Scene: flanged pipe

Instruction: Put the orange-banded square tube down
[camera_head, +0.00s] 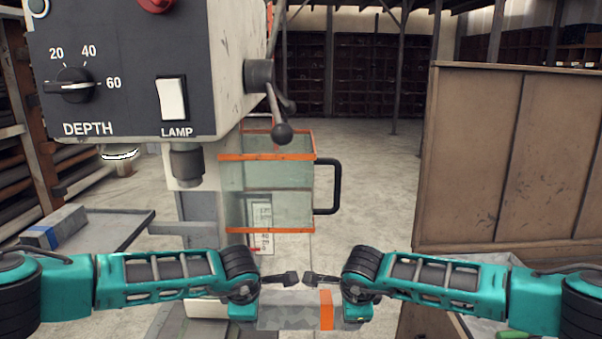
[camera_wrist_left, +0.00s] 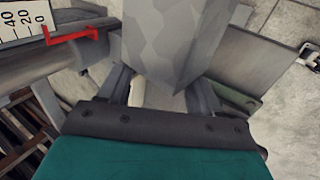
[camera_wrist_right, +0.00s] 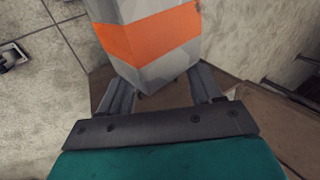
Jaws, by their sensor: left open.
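The orange-banded square tube (camera_head: 285,316) lies level at the bottom centre of the head view, mottled grey with an orange band near its right end. My left gripper (camera_head: 247,312) is at its left end. In the left wrist view the plain grey end (camera_wrist_left: 180,50) is between the open fingers (camera_wrist_left: 163,95). My right gripper (camera_head: 353,312) is at the banded end. In the right wrist view its fingers (camera_wrist_right: 160,95) lie along both sides of the tube (camera_wrist_right: 158,65) and appear shut on it. Finger contact is partly hidden. What lies directly under the tube is hidden.
A drill press (camera_head: 150,80) with a clear orange-edged guard (camera_head: 265,190) stands behind, left of centre. A brown panel (camera_head: 510,160) rises at the right. A grey surface with a blue-marked block (camera_head: 55,228) is at the left. Concrete floor (camera_head: 375,170) shows between.

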